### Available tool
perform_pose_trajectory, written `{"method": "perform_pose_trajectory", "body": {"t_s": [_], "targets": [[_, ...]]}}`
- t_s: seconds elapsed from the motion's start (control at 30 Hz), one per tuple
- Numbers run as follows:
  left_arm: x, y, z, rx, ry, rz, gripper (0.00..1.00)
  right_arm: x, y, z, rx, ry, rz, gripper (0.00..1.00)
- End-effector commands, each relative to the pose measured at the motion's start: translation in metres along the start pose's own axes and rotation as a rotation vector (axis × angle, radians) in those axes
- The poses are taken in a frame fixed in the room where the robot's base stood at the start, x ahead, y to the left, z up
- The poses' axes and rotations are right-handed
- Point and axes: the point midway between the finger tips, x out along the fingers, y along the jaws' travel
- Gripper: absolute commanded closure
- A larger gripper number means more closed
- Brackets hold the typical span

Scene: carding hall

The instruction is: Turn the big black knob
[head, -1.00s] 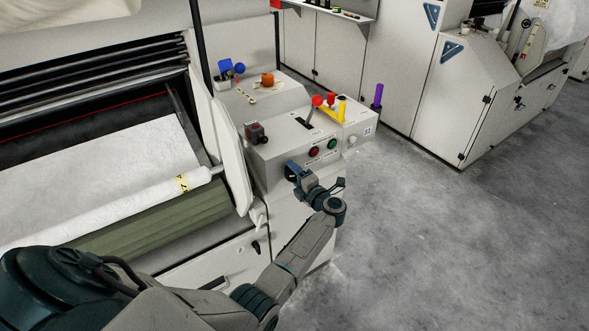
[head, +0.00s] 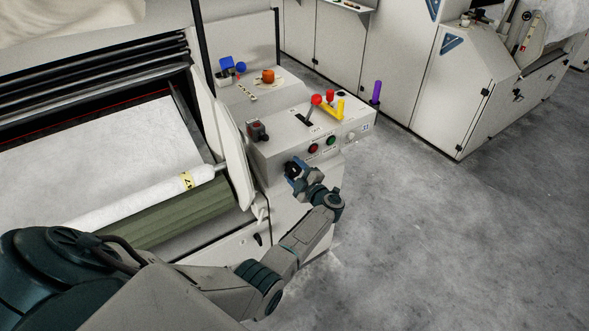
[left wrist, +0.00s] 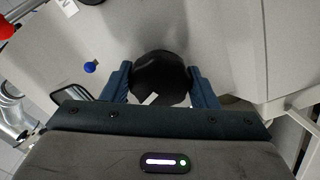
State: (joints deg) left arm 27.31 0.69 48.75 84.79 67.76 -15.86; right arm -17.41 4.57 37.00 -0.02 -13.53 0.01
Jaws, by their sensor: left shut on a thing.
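The big black knob (left wrist: 160,78) is round with a white mark on it, and sits on the front face of the pale control box (head: 268,160). In the left wrist view it lies between the two blue fingers of my left gripper (left wrist: 161,86), which is shut on it. In the head view my left gripper (head: 296,173) is at the box's front, and the knob (head: 292,169) shows there as a dark patch, partly hidden by the fingers. My right gripper is in neither view.
Above the knob are a red button (head: 313,148), a green button (head: 331,140) and a red-tipped lever (head: 313,107). A yellow handle (head: 334,110) and purple handle (head: 376,92) stand further right. A white roll (head: 130,200) is at left. Open grey floor (head: 430,230) lies at right.

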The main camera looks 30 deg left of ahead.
Motion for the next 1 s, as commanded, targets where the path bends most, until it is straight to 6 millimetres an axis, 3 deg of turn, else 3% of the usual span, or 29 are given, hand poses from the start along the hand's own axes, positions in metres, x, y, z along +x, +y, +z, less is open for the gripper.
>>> {"method": "perform_pose_trajectory", "body": {"t_s": [0.53,0.57,0.63,1.0], "targets": [[-0.0006,-0.0007,0.0006,0.023,-0.001,-0.001,0.69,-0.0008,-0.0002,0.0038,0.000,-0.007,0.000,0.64],[-0.0006,-0.0007,0.0006,0.023,-0.001,-0.001,0.41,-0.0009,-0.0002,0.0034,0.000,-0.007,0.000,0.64],[-0.0006,-0.0006,0.0005,0.023,-0.001,-0.001,0.27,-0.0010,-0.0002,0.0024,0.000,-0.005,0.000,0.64],[-0.0049,-0.0011,0.0008,0.022,-0.002,-0.001,0.25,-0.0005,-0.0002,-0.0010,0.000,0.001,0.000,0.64]]}}
